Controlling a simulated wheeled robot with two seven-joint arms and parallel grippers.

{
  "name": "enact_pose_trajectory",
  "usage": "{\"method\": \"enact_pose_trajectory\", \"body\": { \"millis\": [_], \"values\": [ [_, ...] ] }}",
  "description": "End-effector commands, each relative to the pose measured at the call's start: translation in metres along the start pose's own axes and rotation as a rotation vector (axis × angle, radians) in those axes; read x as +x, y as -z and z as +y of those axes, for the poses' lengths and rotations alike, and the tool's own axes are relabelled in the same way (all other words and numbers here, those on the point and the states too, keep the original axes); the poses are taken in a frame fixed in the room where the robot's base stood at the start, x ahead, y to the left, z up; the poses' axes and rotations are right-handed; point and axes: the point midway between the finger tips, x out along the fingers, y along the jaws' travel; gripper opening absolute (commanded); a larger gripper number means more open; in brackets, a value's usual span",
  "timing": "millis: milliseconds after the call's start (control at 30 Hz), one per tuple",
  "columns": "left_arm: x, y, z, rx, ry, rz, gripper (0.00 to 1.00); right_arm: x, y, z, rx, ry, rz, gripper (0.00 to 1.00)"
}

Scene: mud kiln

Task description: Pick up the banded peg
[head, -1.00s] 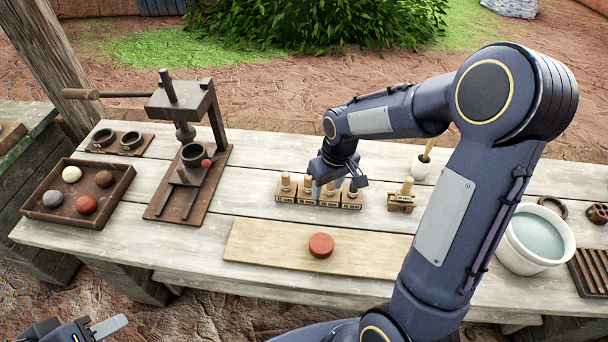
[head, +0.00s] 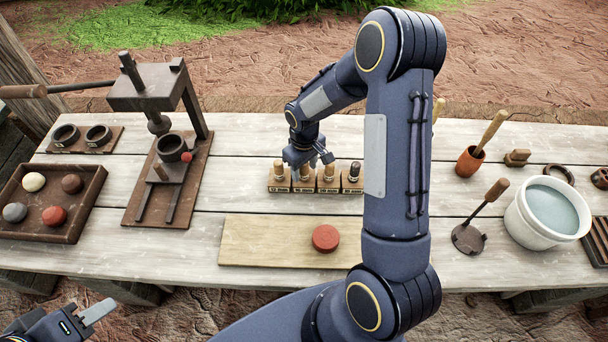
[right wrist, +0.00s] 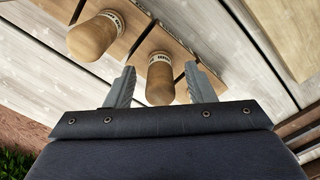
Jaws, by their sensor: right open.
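Several wooden pegs stand upright in a row of small wooden blocks (head: 316,187) on the table. In the right wrist view, a round-topped peg (right wrist: 160,80) with a pale band bearing dark marks is between the fingers of my right gripper (right wrist: 160,88), with a gap on each side. A second peg (right wrist: 95,38) with a similar band stands to its left. In the head view my right gripper (head: 309,161) is open above the row's middle and partly hides the pegs there. The rightmost peg (head: 354,171) shows a dark band. My left gripper (head: 88,318) is at the lower left, partly cut off.
A plank (head: 265,241) with a red disc (head: 326,239) lies in front of the row. A press (head: 160,95) and a tray of balls (head: 85,226) are left. A white bucket (head: 515,222), an orange pot (head: 470,163) and a long-handled tool (head: 483,219) are right.

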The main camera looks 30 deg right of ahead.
Motion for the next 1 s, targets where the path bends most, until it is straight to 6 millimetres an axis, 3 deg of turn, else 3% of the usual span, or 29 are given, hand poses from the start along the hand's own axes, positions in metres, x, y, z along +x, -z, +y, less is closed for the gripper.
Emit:
{"method": "enact_pose_trajectory", "body": {
  "millis": [33,267,667,1000],
  "values": [
    [0.0063,-0.0032,-0.0028,0.0,0.0,0.0,0.36,0.0098,0.0002,-0.0001,-0.001,0.0,0.0,0.49],
    [0.0048,-0.0024,-0.0022,0.0,0.0,0.0,0.36,0.0091,0.0005,0.0001,0.0,-0.001,0.001,0.49],
    [0.0048,-0.0024,-0.0022,0.0,0.0,0.0,0.36,0.0091,0.0004,0.0,0.0,0.0,0.001,0.0],
    [0.0025,-0.0012,-0.0011,0.0,0.0,0.0,0.36,0.0051,0.0006,0.0,0.0,-0.001,0.002,0.0]
  ]
}}
